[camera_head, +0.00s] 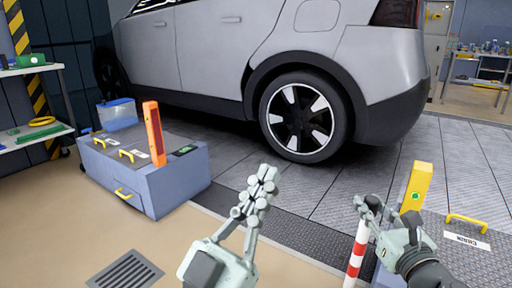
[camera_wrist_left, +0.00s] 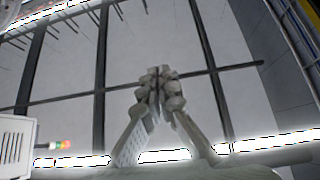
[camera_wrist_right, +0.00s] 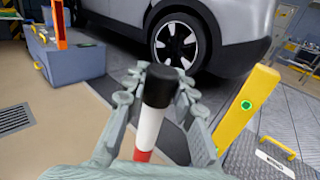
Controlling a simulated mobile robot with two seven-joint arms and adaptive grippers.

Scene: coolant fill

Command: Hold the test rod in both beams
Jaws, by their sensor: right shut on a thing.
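The test rod (camera_head: 357,253) is red and white banded; its black end (camera_wrist_right: 159,88) shows in the right wrist view. My right gripper (camera_head: 369,205) is shut around the rod near its upper end. The rod points down, slightly tilted, and its lower end is cut off by the frame. An orange post (camera_head: 154,134) stands on the left blue-grey cabinet, and a yellow post (camera_head: 416,188) with a green light stands at the right, just beyond my right gripper. No beams are visible. My left gripper (camera_head: 262,190) is raised, fingertips together and empty; they also meet in the left wrist view (camera_wrist_left: 158,86).
The blue-grey cabinet (camera_head: 165,190) has yellow handles and a clear blue container (camera_head: 117,113) on top. A silver car (camera_head: 260,60) stands behind. A yellow handle (camera_head: 467,220) lies right of the yellow post. A floor grate (camera_head: 125,270) is at front left; the tan floor around it is clear.

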